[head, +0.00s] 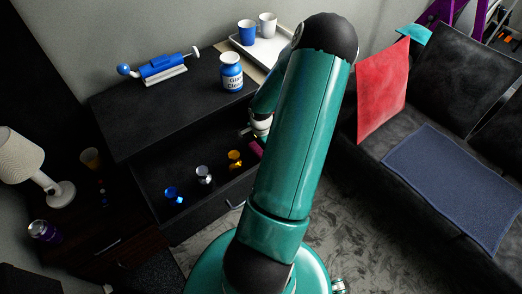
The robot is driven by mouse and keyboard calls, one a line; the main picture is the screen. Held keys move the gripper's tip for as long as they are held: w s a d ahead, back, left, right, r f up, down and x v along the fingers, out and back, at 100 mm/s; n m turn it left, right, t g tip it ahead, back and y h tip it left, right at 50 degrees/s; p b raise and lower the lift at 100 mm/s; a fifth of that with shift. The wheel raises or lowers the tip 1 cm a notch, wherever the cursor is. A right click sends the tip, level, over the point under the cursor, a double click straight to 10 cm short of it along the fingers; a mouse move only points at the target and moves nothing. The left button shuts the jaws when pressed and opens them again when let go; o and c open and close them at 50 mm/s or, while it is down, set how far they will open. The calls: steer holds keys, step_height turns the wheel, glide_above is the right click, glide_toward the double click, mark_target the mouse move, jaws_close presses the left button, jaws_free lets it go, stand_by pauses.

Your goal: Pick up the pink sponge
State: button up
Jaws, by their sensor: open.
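A small pink patch (257,147), likely the pink sponge, shows at the right end of the open drawer (222,207), just left of my teal arm. Most of it is hidden behind the arm. My gripper (249,134) is partly in view beside the arm, over the right end of the drawer. It is open and close to the pink patch. The arm hides much of it, so I cannot tell whether it touches the patch.
The drawer also holds gold (235,158), silver (204,175) and blue (172,195) items. On the black cabinet (130,125) stand a blue jar (231,75), a blue device (163,67) and a tray (262,52) with cups. A dark sofa (385,150) stands right.

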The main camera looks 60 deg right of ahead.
steer(key=c, duration=0.8)
steer(key=shift+r, duration=0.1)
step_height(320, 180, up, 10)
steer(key=shift+f, duration=0.1)
steer(key=shift+o, duration=0.9)
steer(key=shift+c, duration=0.5)
